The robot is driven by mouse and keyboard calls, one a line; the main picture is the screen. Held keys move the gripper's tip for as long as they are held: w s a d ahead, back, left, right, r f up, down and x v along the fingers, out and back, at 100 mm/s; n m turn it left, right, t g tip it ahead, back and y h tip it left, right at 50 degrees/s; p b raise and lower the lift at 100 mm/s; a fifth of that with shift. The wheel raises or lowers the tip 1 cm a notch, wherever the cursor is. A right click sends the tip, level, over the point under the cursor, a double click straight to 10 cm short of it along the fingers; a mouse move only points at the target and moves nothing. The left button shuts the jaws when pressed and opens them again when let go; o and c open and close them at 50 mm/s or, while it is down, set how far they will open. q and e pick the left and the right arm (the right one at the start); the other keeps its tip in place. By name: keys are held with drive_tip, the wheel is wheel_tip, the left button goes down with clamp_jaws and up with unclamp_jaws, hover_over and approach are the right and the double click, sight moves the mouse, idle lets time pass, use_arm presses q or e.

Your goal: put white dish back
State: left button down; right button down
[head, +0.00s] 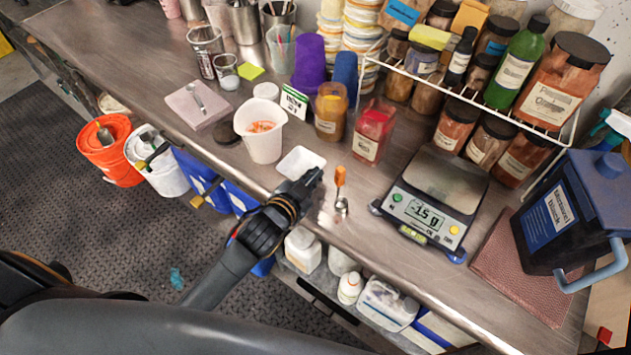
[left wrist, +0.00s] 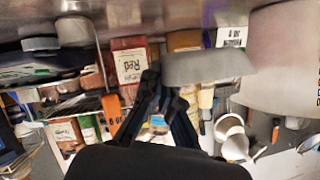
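The small white dish (head: 300,162) is at the front edge of the steel bench, right of the white jug. My left gripper (head: 313,177) is at the dish's right edge. In the left wrist view the dish (left wrist: 208,68) fills the middle right, and the fingers (left wrist: 158,85) come close together at its left wall, seemingly shut on that rim. Whether the dish touches the bench is unclear. My right gripper is not in view.
A white jug (head: 263,131) stands close left of the dish. An orange-handled spoon (head: 340,190) lies close right, with a scale (head: 435,198) reading about -1.5 g beyond. Red (head: 373,131) and amber (head: 330,112) jars stand behind.

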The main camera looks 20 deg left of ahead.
sight(315, 192)
use_arm(q)
drive_tip(key=shift+w+d+f, duration=0.1)
drive_tip(key=shift+w+f, duration=0.35)
drive_tip(key=shift+f, duration=0.05)
wheel_tip(315, 192, down, 3)
drive_tip(key=shift+w+f+p, duration=0.1)
drive_tip(key=shift+f+p, duration=0.05)
drive_tip(key=shift+p, duration=0.3)
drive_tip(key=shift+f, duration=0.2)
drive_tip(key=c, duration=1.5)
unclamp_jaws()
